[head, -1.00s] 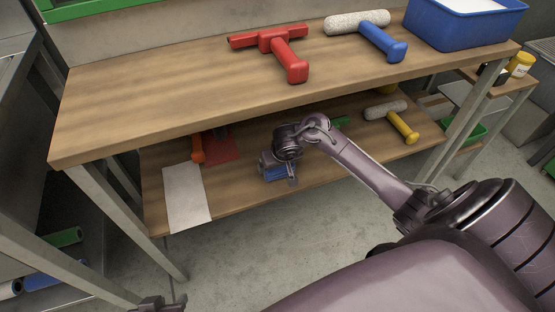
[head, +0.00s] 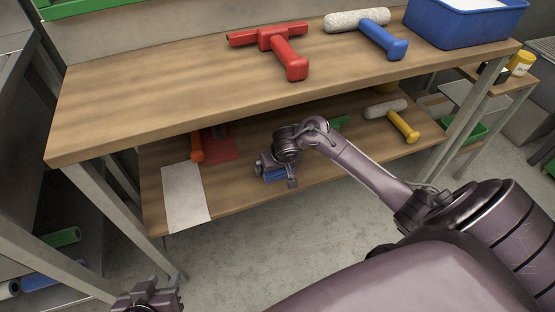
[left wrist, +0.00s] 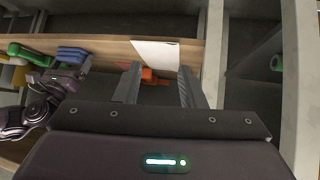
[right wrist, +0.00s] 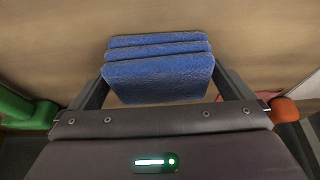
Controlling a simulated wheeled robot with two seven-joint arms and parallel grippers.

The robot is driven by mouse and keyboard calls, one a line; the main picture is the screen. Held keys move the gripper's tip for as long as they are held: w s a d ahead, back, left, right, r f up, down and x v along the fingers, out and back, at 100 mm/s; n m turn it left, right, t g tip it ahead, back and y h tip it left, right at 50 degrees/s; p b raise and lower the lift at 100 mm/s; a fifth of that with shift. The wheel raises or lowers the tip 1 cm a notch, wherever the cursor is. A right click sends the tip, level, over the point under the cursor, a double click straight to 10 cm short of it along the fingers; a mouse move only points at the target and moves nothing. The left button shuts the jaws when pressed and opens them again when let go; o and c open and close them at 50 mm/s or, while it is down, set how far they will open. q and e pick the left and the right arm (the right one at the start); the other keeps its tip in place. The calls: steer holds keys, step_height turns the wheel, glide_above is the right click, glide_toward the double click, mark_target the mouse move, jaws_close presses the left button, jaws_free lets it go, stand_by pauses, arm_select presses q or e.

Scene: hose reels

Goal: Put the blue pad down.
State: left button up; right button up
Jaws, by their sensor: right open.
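The blue pad (head: 275,175) lies on the lower wooden shelf, partly hidden by my right gripper (head: 276,178). In the right wrist view the pad (right wrist: 158,78) shows as three fuzzy blue layers. My right gripper (right wrist: 160,84) is open, with one finger on each side of the pad; a small gap shows at the right finger, and contact at the left is unclear. The pad also shows in the left wrist view (left wrist: 72,55). My left gripper (head: 148,298) is at the bottom left, away from the shelf; its fingers (left wrist: 159,80) are apart and empty.
On the lower shelf are a white sheet (head: 186,198), an orange-handled tool (head: 197,150) on a red patch (head: 220,147), and a yellow-handled roller (head: 404,125). Bare shelf lies between sheet and pad.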

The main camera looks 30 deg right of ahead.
mark_target(280, 170)
steer(key=shift+r, duration=0.1)
